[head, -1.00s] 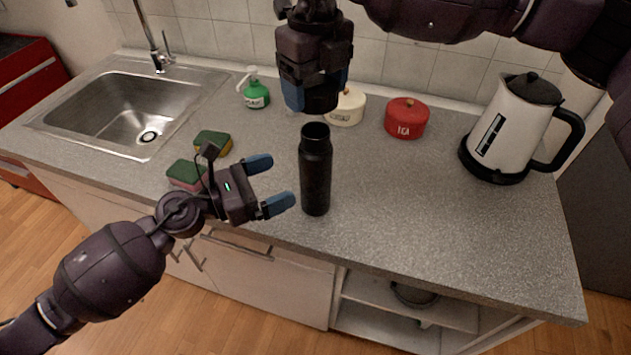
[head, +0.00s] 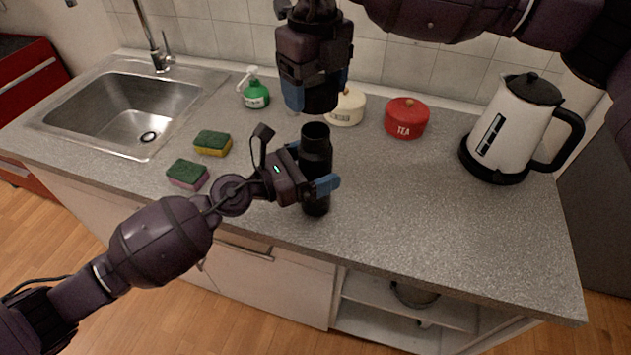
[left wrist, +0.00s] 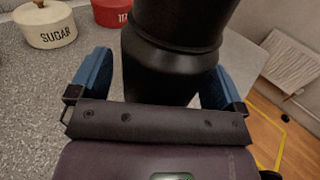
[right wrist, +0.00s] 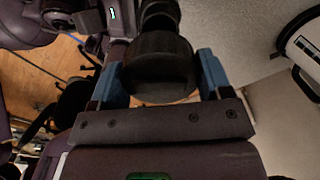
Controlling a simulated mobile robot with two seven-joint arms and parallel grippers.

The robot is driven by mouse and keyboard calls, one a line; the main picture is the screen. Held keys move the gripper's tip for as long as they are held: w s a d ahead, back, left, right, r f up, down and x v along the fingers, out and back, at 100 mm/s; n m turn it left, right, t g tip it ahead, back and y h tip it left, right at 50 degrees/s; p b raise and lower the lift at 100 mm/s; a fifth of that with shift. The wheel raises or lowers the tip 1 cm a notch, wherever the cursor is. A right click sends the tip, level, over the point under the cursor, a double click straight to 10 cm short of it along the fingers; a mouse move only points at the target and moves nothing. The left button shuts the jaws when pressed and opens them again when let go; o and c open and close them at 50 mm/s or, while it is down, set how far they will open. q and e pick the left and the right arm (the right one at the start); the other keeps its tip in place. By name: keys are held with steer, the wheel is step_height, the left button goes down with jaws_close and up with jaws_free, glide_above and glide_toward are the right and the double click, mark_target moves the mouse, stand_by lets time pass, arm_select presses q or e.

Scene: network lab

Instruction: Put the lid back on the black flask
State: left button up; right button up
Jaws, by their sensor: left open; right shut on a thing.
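The black flask (head: 316,143) stands upright on the counter, its open top showing in the head view. My left gripper (head: 316,170) is open with its fingers on either side of the flask body. In the left wrist view the flask (left wrist: 178,50) rises between the two blue fingers. My right gripper (head: 318,95) points down above the flask, a little behind it in the picture. It is shut on the black lid (right wrist: 160,65), which sits between its blue fingers in the right wrist view. The lid is apart from the flask in the head view.
A white kettle (head: 508,130) stands at the right. A red tea pot (head: 406,119), a cream sugar pot (head: 347,108) and a green bottle (head: 256,95) stand along the back. Two sponges (head: 212,143) and the sink (head: 120,110) are at the left. The counter right of the flask is clear.

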mark_target(315, 128)
arm_select(q)
steer(key=c, duration=1.3)
steer(key=shift+c, duration=0.2)
arm_select(e)
steer(key=shift+f, duration=2.5)
steer(key=shift+f, duration=0.15)
steer(key=shift+f, duration=0.75)
steer(key=shift+f, duration=0.55)
